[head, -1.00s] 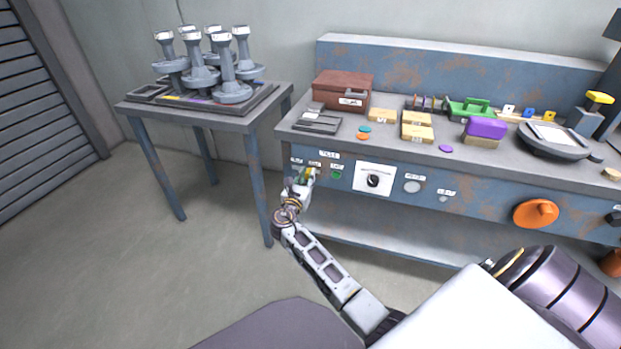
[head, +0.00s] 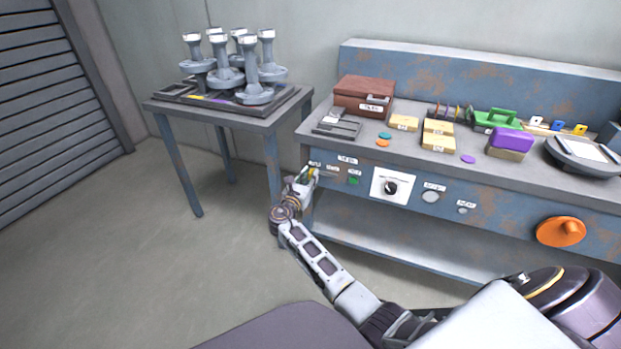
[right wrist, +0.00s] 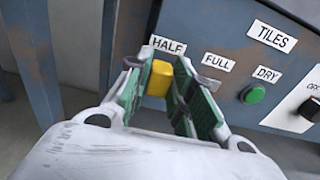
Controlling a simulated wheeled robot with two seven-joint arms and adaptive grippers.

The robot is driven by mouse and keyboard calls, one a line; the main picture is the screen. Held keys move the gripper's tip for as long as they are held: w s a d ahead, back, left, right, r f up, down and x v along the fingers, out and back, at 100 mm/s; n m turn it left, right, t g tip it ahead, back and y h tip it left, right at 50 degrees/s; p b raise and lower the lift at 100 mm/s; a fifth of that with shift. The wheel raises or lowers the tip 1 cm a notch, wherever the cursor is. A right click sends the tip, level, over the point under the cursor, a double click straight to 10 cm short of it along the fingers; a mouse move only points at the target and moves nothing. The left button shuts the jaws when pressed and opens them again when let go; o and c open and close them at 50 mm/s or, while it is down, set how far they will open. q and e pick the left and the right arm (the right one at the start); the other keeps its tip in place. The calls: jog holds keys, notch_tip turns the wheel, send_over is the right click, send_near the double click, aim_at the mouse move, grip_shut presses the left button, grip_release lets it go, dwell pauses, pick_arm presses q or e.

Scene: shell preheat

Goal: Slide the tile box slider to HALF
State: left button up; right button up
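The tile box slider has a yellow knob (right wrist: 160,78) on the front panel. In the right wrist view it sits just below the HALF label (right wrist: 168,44), apart from the FULL label (right wrist: 218,62) to the right. My right gripper (head: 309,176) is at the left end of the panel in the head view. In the right wrist view its green-padded fingers (right wrist: 161,85) stand on both sides of the knob and appear closed on it. The knob's lower part is partly hidden between the fingers. My left gripper is not in view.
A green DRY button (right wrist: 254,93) and a black dial (head: 391,187) lie right of the slider. A brown tile box (head: 362,95) stands on the bench above. A side table (head: 255,125) with grey stands is close on the left. The floor in front is clear.

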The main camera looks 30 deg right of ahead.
jog(key=o, duration=0.4)
jog(key=shift+w+a, duration=0.15)
jog(key=shift+w, duration=0.05)
jog(key=shift+v, duration=3.8)
